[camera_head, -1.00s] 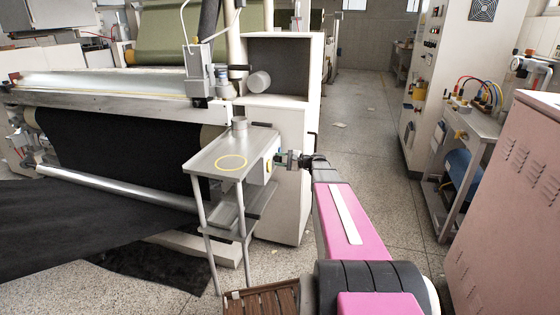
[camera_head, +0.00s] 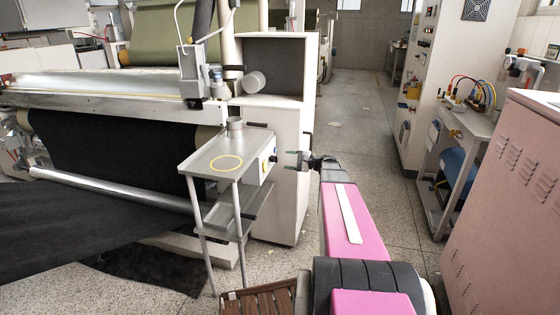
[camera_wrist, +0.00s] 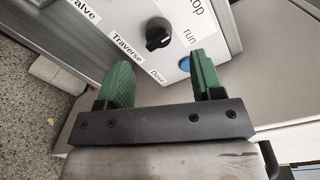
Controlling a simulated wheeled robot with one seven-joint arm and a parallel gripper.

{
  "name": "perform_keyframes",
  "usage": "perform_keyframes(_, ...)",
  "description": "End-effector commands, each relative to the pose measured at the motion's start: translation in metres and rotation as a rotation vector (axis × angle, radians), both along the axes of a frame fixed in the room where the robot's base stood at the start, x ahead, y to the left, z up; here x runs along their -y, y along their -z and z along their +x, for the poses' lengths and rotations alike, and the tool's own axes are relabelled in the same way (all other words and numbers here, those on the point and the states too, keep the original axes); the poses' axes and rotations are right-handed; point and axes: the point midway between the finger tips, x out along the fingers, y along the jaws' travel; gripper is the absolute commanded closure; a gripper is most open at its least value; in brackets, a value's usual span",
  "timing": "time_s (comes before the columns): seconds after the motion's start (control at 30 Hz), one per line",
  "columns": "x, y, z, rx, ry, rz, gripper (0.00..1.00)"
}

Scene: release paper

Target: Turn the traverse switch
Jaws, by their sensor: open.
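The traverse switch (camera_wrist: 159,33) is a black rotary knob on a white control panel (camera_wrist: 200,30), with the label "Traverse" to its left. In the head view, the panel is the side of a small box (camera_head: 259,168) under the metal side table. My gripper (camera_wrist: 160,62) is open and empty, its two green fingers pointing at the panel. The knob shows between and beyond the fingertips, and nothing touches it. In the head view my gripper (camera_head: 288,161) is to the right of the box, with a gap between them.
A blue button (camera_wrist: 184,64) sits near the right finger, below the word "run". The side table (camera_head: 213,158) carries a yellow ring and a grey cup. A white machine cabinet (camera_head: 283,130) stands behind the box.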

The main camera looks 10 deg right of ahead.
Motion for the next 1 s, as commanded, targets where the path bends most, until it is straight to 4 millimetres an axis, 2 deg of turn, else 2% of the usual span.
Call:
perform_keyframes(0.03, 0.009, -0.001, -0.005, 0.0, 0.001, 0.0, 0.39)
perform_keyframes(0.2, 0.029, -0.002, -0.015, 0.001, 0.002, 0.001, 0.39)
perform_keyframes(0.4, 0.038, -0.002, -0.02, 0.0, 0.0, 0.001, 0.39)
perform_keyframes(0.83, 0.037, -0.002, -0.02, 0.0, 0.0, -0.001, 0.39)
perform_keyframes(0.93, 0.028, 0.003, -0.025, -0.01, -0.012, -0.028, 0.39)
perform_keyframes(1.0, 0.013, 0.011, -0.032, -0.025, -0.033, -0.076, 0.39)
